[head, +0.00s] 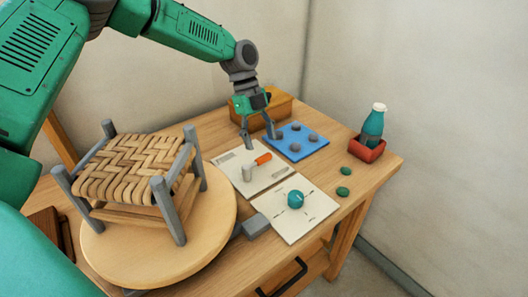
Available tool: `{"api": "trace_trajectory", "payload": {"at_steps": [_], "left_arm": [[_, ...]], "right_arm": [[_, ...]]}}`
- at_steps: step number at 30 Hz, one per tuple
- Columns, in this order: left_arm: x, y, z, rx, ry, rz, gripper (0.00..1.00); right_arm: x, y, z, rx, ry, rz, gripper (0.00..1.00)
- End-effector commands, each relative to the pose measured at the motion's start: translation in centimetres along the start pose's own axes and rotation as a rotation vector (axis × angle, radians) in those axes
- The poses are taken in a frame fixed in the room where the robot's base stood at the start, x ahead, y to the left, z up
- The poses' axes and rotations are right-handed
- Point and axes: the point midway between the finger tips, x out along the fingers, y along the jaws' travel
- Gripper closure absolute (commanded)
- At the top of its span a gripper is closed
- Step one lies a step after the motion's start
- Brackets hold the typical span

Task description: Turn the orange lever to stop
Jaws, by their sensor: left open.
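The lever points to the upper right. My left gripper (259,140) is open, its fingers pointing down over the back of the panel, behind the lever. One finger is to the left of the lever and the other to the right, near the blue board. I cannot tell whether they touch anything. The stop mark cannot be read at this size. My right gripper is not in view.
A blue board (306,153) with several grey knobs lies behind right. A second pale panel (290,228) with a teal knob (295,199) lies in front. A woven stool (128,168) stands on a round turntable (107,267) at left. A bottle (373,122) stands in a red holder (367,150).

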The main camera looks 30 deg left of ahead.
Motion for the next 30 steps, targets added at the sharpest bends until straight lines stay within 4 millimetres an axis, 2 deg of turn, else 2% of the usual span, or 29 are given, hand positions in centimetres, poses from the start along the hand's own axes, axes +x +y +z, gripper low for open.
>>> {"api": "trace_trajectory", "payload": {"at_steps": [1,6,12,30], "left_arm": [[-1.3,-0.1,0.1,-0.001,-0.002,-0.006,0.47],[-4.5,-0.2,0.1,0.0,-0.001,-0.004,0.47],[-6.5,-0.2,0.1,0.001,-0.001,-0.003,0.47],[-6.8,-0.1,0.1,0.001,0.0,-0.002,0.47]], "right_arm": [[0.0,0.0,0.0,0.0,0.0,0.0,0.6],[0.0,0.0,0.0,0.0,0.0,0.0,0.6],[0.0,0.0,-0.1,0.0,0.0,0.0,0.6],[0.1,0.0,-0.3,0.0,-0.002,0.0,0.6]]}}
